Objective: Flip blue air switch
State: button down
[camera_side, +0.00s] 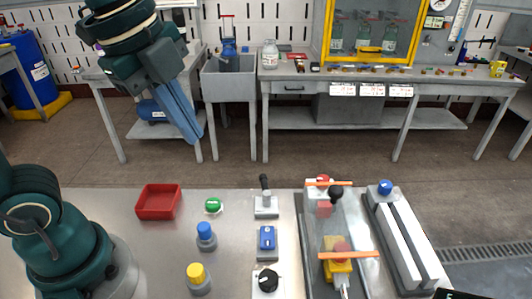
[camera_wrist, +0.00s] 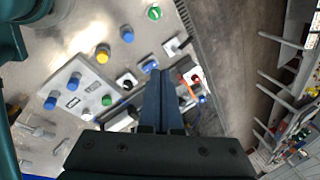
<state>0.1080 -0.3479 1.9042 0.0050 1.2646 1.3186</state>
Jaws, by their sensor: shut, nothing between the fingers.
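The blue air switch (camera_side: 267,238) is a small blue block on a pale base plate, on the bench between a black lever and a black knob. In the wrist view the blue switch (camera_wrist: 149,66) shows just beside my fingertips, partly covered by them. My gripper (camera_side: 195,137) hangs high in the upper left of the side view, well apart from the switch, its long blue fingers together and empty. In the wrist view my gripper (camera_wrist: 157,73) points into the panel area. The switch's lever position is too small to tell.
The black lever (camera_side: 265,196) and black knob (camera_side: 267,281) flank the switch. To the left stand green (camera_side: 213,205), blue (camera_side: 205,231) and yellow (camera_side: 197,274) buttons and a red tray (camera_side: 158,202). To the right are a clear-covered station with orange bars (camera_side: 349,254) and a conveyor (camera_side: 408,240).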

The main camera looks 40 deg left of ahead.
jog(key=w+d+m+g, duration=0.2)
jog(key=w+d+m, duration=0.25)
jog(key=m, duration=0.35)
jog(key=m+g, duration=0.2)
jog(key=m, duration=0.1)
send_over(267, 232)
notch_tip(267, 232, down, 5)
jog(key=shift+r, duration=0.25)
jog(key=shift+f, duration=0.15)
jog(key=shift+y, duration=0.3)
notch_tip(267, 232, down, 13)
jog(key=shift+f, duration=0.2)
jog(key=shift+f+t, duration=0.15)
jog(key=shift+t, duration=0.15)
